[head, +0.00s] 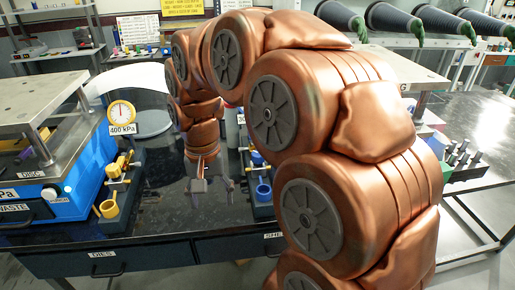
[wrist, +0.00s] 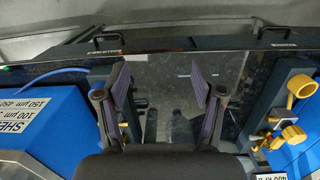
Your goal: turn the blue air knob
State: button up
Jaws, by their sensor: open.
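I cannot make out the blue knob in the wrist view.
A round gauge (head: 121,112) reads 400 kPa. The black bench (head: 165,215) between the two stations is mostly clear.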

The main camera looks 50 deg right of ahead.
jog(key=w+d+r+m+p, duration=0.1)
jog(key=w+d+r+m, duration=0.2)
jog(key=w+d+m, duration=0.5)
jog(key=m+p, duration=0.1)
jog(key=m, duration=0.2)
send_over(258, 153)
jog(key=shift+w+r+t, duration=0.1)
jog(key=shift+r+t, duration=0.15)
jog(key=shift+t, duration=0.15)
jog(key=shift+d+f, duration=0.1)
jog(key=shift+d, duration=0.05)
jog(key=shift+f+p, duration=1.55)
jog(key=shift+f, duration=2.2)
jog(key=shift+c, duration=0.4)
jog(key=c, duration=1.1)
jog(key=shift+o, duration=0.2)
jog(key=shift+f, duration=0.1)
jog(key=shift+b, duration=0.5)
